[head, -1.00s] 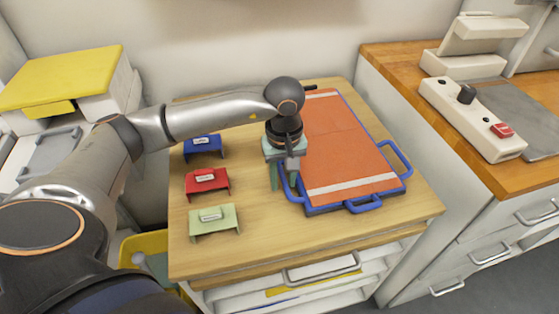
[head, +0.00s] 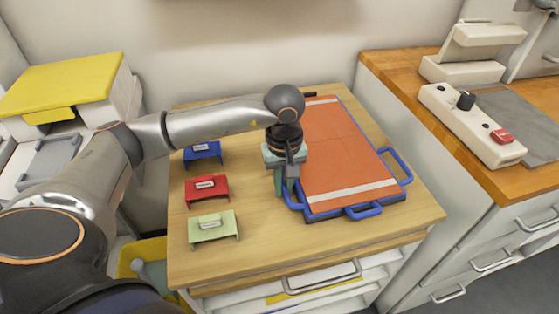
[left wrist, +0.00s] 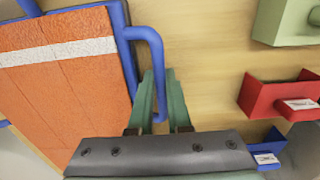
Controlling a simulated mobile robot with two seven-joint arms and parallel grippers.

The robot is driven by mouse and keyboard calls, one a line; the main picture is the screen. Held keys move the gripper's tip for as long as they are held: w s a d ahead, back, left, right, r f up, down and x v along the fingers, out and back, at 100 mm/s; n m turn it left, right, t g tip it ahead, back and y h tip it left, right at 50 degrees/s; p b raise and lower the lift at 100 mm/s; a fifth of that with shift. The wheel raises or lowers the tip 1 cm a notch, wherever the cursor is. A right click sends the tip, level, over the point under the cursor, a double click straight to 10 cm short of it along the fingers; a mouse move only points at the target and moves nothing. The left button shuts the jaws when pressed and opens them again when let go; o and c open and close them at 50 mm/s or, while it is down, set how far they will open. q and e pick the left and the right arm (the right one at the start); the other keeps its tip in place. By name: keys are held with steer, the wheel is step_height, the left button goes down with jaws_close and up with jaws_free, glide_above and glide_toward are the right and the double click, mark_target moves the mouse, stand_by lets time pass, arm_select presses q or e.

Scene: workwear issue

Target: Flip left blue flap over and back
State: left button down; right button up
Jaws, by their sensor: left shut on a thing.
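An orange panel (head: 343,145) with white stripes and a blue frame lies on the wooden table. The left blue flap (head: 297,206) is a loop at the panel's left edge; it also shows in the left wrist view (left wrist: 150,36). My left gripper (head: 284,194) points down at this flap and partly hides it in the head view. In the left wrist view its green fingers (left wrist: 162,80) are shut on the outer bar of the flap. The flap extends outward from the frame. My right gripper is not in view.
Blue (head: 203,151), red (head: 207,188) and pale green (head: 213,228) labelled stands line the table's left side. More blue loops sit at the panel's right (head: 397,165) and front (head: 363,212) edges. Bare tabletop lies in front of the panel.

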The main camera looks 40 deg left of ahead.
arm_select(q)
step_height(320, 180, up, 2)
steer(key=shift+w+d+r+p, duration=0.1)
steer(key=shift+r+p, duration=0.05)
steer(key=shift+p, duration=0.55)
steer(key=shift+w+d+r+p, duration=0.15)
steer(key=shift+r+p, duration=0.2)
steer(key=shift+r, duration=0.25)
steer(key=shift+w+d+r+p, duration=0.15)
steer(key=shift+r+p, duration=0.2)
steer(key=shift+r, duration=0.25)
steer(key=shift+w+d+r+p, duration=0.3)
steer(key=shift+w+r, duration=0.1)
steer(key=shift+r, duration=0.25)
steer(key=shift+w+d+r+p, duration=0.15)
steer(key=shift+w+r+p, duration=0.2)
steer(key=shift+r, duration=0.3)
steer(key=shift+w+d+r+p, duration=1.55)
steer(key=shift+w+d+r, duration=0.75)
steer(key=shift+w+d, duration=1.5)
steer(key=shift+w+d+r+p, duration=1.5)
steer(key=shift+w+d+r, duration=0.8)
steer(key=shift+w+d, duration=1.5)
steer(key=s+a+f+b, duration=0.2)
steer(key=s+a+f, duration=0.4)
steer(key=a, duration=0.1)
steer(key=shift+f, duration=0.4)
